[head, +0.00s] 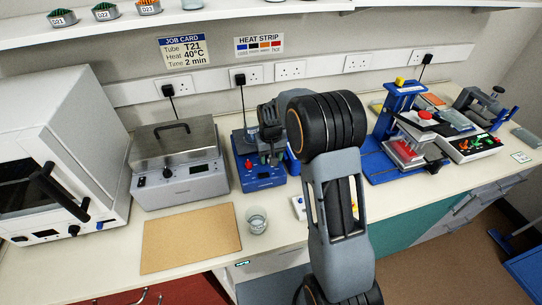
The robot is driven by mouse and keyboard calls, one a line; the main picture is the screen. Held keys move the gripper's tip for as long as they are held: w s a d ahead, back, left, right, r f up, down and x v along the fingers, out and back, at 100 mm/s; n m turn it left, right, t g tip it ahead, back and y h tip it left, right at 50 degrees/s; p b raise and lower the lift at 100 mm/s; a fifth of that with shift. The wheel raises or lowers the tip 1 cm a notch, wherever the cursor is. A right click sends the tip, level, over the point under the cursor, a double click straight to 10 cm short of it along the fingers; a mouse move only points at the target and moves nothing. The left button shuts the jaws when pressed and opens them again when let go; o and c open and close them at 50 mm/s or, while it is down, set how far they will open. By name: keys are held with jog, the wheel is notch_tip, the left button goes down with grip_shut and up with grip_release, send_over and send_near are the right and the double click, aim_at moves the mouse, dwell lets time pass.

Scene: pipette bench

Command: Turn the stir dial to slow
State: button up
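A blue bench unit (262,183), which looks like the stirrer, stands at the back middle of the bench. A small red knob (248,164) shows at the left of its front. The stir dial cannot be made out for certain; its marks are too small to read. My arm reaches over the bench from the front, and my dark gripper (268,152) is at the upper front of the blue unit, covering part of it. Whether its fingers touch the unit or a dial is unclear, and the finger gap cannot be seen. A clear glass vessel stands behind, partly hidden.
A grey lidded bath (190,186) and a white cabinet (30,205) stand left. A tan board (190,238) and a glass beaker (257,220) lie in front. Blue-framed equipment (378,163) stands right of my arm. A job card (182,51) hangs on the wall.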

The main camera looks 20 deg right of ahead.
jog(key=shift+c, duration=0.3)
jog(key=c, duration=0.9)
jog(key=shift+o, duration=0.2)
jog(key=shift+f, duration=0.1)
jog(key=m+b, duration=0.1)
jog(key=m, duration=0.3)
jog(key=shift+b, duration=0.3)
jog(key=m+b, duration=0.1)
jog(key=m, duration=0.3)
jog(key=shift+m, duration=0.3)
jog(key=m+b, duration=0.1)
jog(key=m, duration=0.3)
jog(key=shift+m, duration=2.5)
